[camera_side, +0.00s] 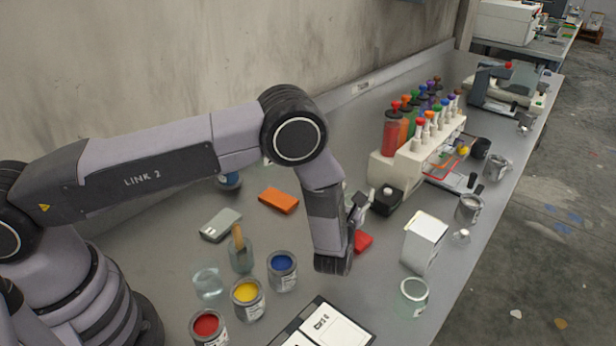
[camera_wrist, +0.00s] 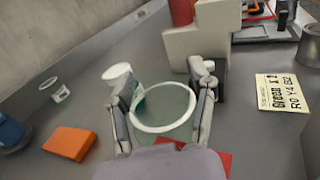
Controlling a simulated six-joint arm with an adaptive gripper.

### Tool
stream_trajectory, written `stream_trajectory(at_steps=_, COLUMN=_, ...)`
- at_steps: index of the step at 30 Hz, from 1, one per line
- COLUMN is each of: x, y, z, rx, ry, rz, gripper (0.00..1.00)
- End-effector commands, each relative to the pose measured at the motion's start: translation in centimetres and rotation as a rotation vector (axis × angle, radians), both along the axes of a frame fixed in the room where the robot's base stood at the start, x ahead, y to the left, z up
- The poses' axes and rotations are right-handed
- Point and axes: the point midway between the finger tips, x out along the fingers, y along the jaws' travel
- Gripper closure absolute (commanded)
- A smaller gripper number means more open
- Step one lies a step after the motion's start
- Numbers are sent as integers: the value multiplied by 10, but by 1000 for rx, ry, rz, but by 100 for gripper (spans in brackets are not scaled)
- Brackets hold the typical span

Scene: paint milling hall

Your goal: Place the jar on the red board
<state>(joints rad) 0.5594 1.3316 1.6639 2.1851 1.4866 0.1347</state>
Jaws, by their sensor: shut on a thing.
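In the wrist view, a clear greenish glass jar (camera_wrist: 166,124) with a white rim is between the two fingers of my gripper (camera_wrist: 163,112). The fingers are shut on its sides, and its open mouth faces the camera. The red board (camera_wrist: 218,160) shows partly below the jar, mostly covered by my gripper. In the side view, the red board (camera_side: 362,242) shows just right of my wrist. My gripper (camera_side: 357,207) is above and behind it there, and the jar is largely hidden. I cannot tell whether the jar touches anything beneath.
An orange block (camera_side: 279,201) lies left of my wrist. Paint cans (camera_side: 247,301) stand in front. A white card stand (camera_side: 424,243) and another glass jar (camera_side: 412,298) are on the right. A white rack (camera_side: 397,170) of coloured bottles stands behind.

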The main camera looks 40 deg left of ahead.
Motion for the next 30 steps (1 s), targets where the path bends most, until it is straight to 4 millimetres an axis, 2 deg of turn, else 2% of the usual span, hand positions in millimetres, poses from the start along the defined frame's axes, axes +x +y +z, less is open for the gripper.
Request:
stream_trajectory(at_steps=3, x=-1, y=1, z=-20, rx=1, ry=3, rz=0, gripper=75)
stream_trajectory(at_steps=6, x=-1, y=0, z=-29, rx=0, ry=1, rz=0, gripper=75)
stream_trajectory(at_steps=17, x=-1, y=0, z=-32, rx=0, ry=1, rz=0, gripper=75)
stream_trajectory(at_steps=18, x=-1, y=0, z=-33, rx=-1, ry=1, rz=0, gripper=43)
stream_trajectory(at_steps=24, x=-1, y=0, z=-32, rx=-1, ry=1, rz=0, gripper=18)
stream_trajectory(at_steps=30, x=-1, y=0, z=-32, rx=-1, ry=1, rz=1, gripper=18)
